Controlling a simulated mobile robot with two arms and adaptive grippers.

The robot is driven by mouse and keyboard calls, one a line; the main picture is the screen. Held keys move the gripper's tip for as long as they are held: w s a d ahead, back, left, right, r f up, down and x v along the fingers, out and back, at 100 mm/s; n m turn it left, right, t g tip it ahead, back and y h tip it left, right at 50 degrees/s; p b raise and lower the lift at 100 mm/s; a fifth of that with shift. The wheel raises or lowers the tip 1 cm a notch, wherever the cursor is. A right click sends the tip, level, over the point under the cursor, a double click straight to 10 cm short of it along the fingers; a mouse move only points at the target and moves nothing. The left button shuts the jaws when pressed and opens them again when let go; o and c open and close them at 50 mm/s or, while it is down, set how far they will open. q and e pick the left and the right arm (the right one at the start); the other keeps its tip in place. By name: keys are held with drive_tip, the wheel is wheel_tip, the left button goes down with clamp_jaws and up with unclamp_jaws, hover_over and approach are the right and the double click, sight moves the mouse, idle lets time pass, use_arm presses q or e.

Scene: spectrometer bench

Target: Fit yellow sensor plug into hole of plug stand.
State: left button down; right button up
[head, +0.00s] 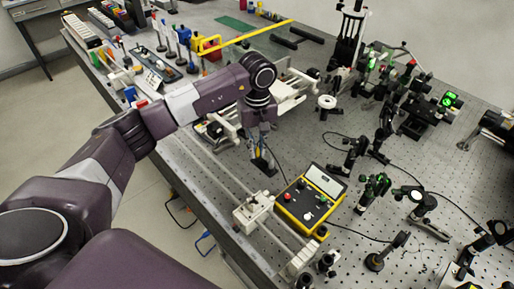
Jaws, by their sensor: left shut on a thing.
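My left gripper (262,154) reaches down over the bench in the middle of the head view, with its fingers shut. A small bit of yellow, the yellow sensor plug (257,151), shows between the fingers, mostly hidden by them. A small dark block (265,166) lies right under the fingertips and may be the plug stand; its hole cannot be seen. I cannot tell whether the plug touches the block. My right gripper is not in view.
A yellow control box (309,200) with knobs stands just right of the gripper, with a thin dark cable near it. Long rails with a pale carriage (253,212) run along the front. Optics mounts (374,190) crowd the right side. Tools and bottles (170,40) stand at the back left.

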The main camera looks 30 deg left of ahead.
use_arm(q)
drive_tip(key=shift+s+f, duration=0.1)
drive_tip(key=shift+f, duration=0.05)
idle(0.7)
drive_tip(key=c, duration=1.9)
unclamp_jaws()
wheel_tip(320, 180, up, 12)
drive_tip(key=shift+r, duration=0.1)
